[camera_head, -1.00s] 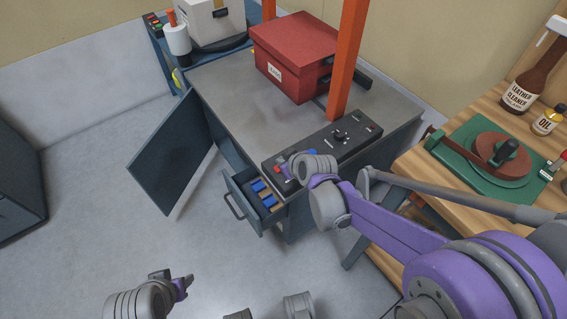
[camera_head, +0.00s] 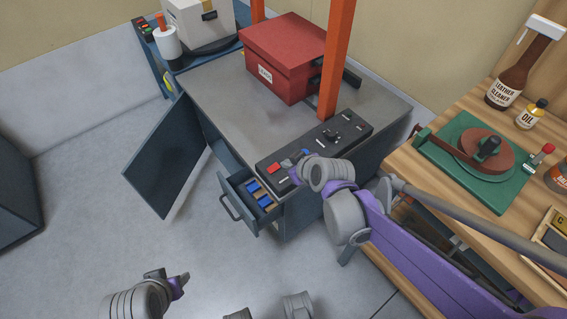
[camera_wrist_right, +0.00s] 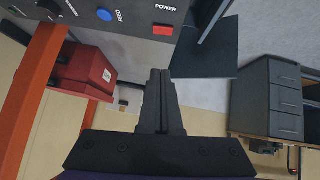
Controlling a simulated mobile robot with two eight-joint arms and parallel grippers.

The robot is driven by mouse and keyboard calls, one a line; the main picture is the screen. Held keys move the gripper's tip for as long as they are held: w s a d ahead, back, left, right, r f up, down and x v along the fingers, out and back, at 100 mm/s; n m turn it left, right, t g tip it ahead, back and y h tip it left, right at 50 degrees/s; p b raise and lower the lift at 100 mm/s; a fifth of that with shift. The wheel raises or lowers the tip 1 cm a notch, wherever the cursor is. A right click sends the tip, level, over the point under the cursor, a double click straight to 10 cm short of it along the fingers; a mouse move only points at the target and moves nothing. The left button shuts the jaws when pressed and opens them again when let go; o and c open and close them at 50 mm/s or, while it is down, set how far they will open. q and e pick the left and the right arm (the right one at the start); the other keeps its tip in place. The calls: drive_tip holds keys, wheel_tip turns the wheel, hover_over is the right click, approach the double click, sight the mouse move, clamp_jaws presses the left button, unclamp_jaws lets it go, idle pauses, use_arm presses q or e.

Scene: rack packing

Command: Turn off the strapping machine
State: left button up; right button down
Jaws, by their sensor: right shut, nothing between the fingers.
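The strapping machine (camera_head: 212,80) has a grey top, an orange arch and a black control panel (camera_head: 322,140). The red POWER switch (camera_head: 274,168) sits at the panel's near left end; it also shows in the right wrist view (camera_wrist_right: 163,30). Whether it is on or off cannot be read. The blue FEED button (camera_wrist_right: 104,14) is beside it. My right gripper (camera_head: 294,174) is over the panel, just right of the red switch. In the wrist view its closed, empty fingers (camera_wrist_right: 160,72) end short of the switch, apart from it. My left gripper (camera_head: 184,281) is low at left, away from the machine.
A red lidded box (camera_head: 287,50) stands on the machine top beside the arch. Below, a drawer (camera_head: 247,215) with blue items and a cabinet door (camera_head: 165,160) hang open. A wooden bench (camera_head: 450,150) with bottles and a green tool stands close on the right.

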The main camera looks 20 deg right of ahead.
drive_tip(key=w, duration=0.1)
drive_tip(key=b, duration=0.3)
hover_over(274, 168)
drive_tip(key=s, duration=0.2)
drive_tip(key=f, duration=0.7)
drive_tip(key=shift+w+d, duration=0.2)
drive_tip(key=shift+d, duration=0.2)
drive_tip(key=shift+w+d+f+b, duration=0.1)
drive_tip(key=shift+f+b, duration=0.1)
drive_tip(key=shift+f, duration=0.45)
drive_tip(key=shift+w+f+b, duration=0.1)
drive_tip(key=shift+f+b, duration=0.05)
drive_tip(key=shift+f, duration=0.45)
use_arm(q)
drive_tip(key=shift+s+x, duration=0.2)
drive_tip(key=shift+x, duration=1.1)
drive_tip(key=shift+s+x, duration=0.25)
drive_tip(key=shift+x, duration=1)
use_arm(e)
drive_tip(key=shift+d+f, duration=0.1)
drive_tip(key=shift+f, duration=0.65)
use_arm(q)
drive_tip(key=shift+a+f, duration=0.1)
drive_tip(key=shift+f, duration=0.1)
